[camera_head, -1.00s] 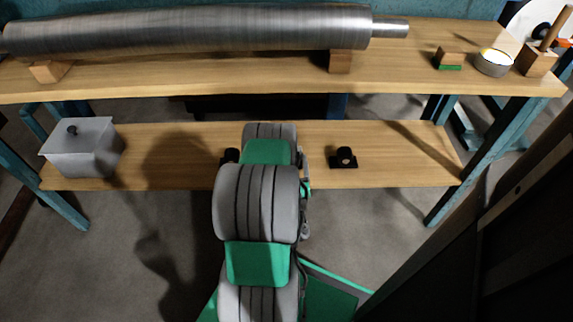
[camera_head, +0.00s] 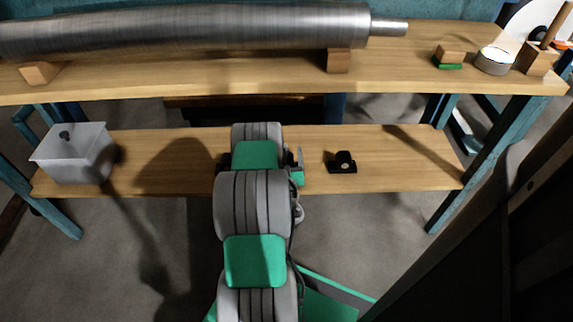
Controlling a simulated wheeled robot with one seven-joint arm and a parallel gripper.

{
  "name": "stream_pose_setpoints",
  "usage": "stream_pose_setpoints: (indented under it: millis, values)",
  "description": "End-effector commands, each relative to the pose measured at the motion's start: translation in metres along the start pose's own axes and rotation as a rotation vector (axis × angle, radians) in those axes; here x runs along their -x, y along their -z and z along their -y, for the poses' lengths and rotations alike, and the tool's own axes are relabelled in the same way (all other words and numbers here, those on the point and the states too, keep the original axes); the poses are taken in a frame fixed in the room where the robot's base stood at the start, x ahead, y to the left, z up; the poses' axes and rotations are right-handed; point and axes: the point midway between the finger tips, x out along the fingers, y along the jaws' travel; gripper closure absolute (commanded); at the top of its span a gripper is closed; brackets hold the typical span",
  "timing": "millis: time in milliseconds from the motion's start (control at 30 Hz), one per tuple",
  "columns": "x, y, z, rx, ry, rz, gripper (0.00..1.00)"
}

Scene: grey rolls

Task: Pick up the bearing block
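A small black bearing block (camera_head: 342,163) stands on the lower wooden shelf (camera_head: 400,170), right of my arm. A second black shape (camera_head: 223,160) shows just left of my arm on the same shelf and is mostly hidden, so I cannot tell what it is. My arm reaches forward over the shelf from the bottom of the view. The gripper itself is mostly hidden behind my arm; only a thin grey part shows at its right side, apart from the bearing block. I cannot see the fingertips or anything between them.
A long metal roll (camera_head: 190,30) rests on wooden blocks on the upper shelf (camera_head: 250,82), above the lower one. A round tin (camera_head: 494,62) stands upper right. The lower shelf's right part is clear.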

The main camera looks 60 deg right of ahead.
Motion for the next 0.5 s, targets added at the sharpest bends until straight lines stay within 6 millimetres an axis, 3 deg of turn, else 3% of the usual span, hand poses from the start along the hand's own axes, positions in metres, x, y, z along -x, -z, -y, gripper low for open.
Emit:
stream_pose_setpoints:
  millis: [500]
  values:
    - [0.0001,0.0001,-0.0003,0.001,0.0,0.0,0.64]
